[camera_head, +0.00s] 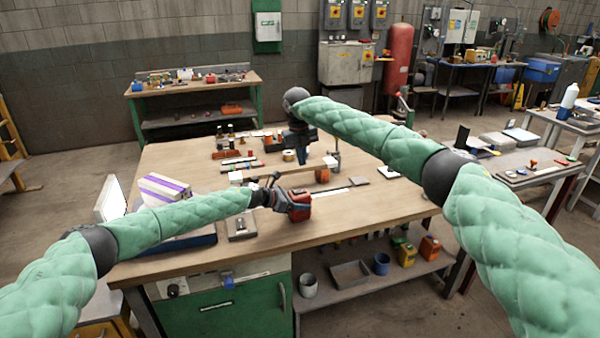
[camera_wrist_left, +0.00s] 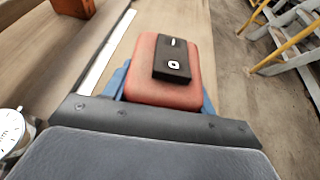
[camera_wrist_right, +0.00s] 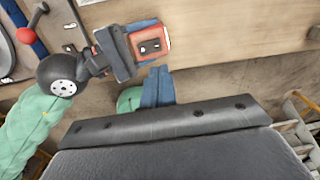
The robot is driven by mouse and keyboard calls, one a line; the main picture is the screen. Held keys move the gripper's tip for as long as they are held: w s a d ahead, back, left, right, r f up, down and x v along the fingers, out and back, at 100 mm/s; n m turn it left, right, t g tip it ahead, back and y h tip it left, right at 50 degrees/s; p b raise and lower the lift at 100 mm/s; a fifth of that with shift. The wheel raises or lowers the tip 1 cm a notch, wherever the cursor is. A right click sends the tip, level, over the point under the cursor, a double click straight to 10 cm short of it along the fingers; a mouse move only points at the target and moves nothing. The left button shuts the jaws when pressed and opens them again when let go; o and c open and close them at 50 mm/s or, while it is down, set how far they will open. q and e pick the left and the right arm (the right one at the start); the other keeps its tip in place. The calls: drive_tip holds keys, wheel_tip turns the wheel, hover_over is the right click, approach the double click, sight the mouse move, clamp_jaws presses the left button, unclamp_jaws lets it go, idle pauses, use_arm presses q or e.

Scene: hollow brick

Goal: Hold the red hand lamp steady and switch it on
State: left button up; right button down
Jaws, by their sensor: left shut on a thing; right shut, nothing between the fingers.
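The red hand lamp (camera_head: 300,206) is held just above the front part of the wooden bench. My left gripper (camera_head: 284,200) is shut on it. In the left wrist view the lamp (camera_wrist_left: 143,80) sits between the blue fingers, its black switch panel (camera_wrist_left: 172,62) facing the camera with two white marks. In the right wrist view the lamp (camera_wrist_right: 150,42) shows its dark panel, near the upper middle. My right gripper (camera_head: 303,152) points down behind the lamp in the head view. Its blue fingers (camera_wrist_right: 158,84) are shut and empty, apart from the lamp. I cannot tell whether the lamp is lit.
The wooden bench (camera_head: 370,213) has free surface right of the lamp. An orange block (camera_head: 322,175) and a tape roll (camera_head: 288,155) stand behind. A purple-striped box (camera_head: 163,188) is at the left. A dial gauge (camera_wrist_left: 12,130) shows in the left wrist view.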

drive_tip(key=shift+w+d+r, duration=0.1)
drive_tip(key=shift+d+r, duration=0.05)
drive_tip(key=shift+r, duration=0.9)
drive_tip(key=shift+d+r, duration=0.1)
drive_tip(key=shift+r, duration=0.95)
use_arm(q)
drive_tip(key=o, duration=1.3)
drive_tip(key=shift+a, duration=0.1)
